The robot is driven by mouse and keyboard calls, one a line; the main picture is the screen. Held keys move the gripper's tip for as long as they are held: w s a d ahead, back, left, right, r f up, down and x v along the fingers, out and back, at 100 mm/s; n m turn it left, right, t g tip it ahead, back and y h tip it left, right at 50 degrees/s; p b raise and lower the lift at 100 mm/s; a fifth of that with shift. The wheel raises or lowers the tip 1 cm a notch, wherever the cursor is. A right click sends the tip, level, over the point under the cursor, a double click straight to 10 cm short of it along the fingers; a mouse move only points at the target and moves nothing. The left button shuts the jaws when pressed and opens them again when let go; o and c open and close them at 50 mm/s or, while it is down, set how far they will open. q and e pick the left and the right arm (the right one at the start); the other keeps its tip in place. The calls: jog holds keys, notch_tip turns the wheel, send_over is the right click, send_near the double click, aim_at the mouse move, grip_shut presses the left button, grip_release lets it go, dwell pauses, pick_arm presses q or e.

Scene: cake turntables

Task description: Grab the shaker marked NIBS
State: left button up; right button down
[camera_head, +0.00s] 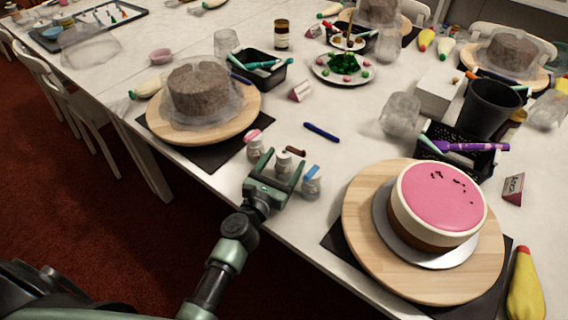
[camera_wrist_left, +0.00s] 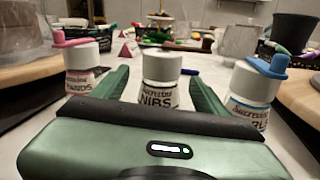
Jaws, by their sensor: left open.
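In the head view this shaker (camera_head: 283,164) is the middle one of three at the table's front edge. My left gripper (camera_head: 280,172) is open, with one finger on each side of the NIBS shaker; I cannot tell if they touch it. The gripper body hides its lower part. My right gripper is not in view.
A pink-lidded shaker (camera_head: 254,147) stands close on the left and a blue-lidded one (camera_head: 311,183) close on the right. A pink cake (camera_head: 440,198) on a wooden turntable is to the right. A brown cake (camera_head: 199,88) stands at the left. A blue pen (camera_head: 321,132) lies behind.

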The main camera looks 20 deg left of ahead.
pick_arm(q)
jog(key=w, duration=0.3)
jog(key=shift+w+d+f, duration=0.15)
jog(key=shift+d, duration=0.1)
grip_shut()
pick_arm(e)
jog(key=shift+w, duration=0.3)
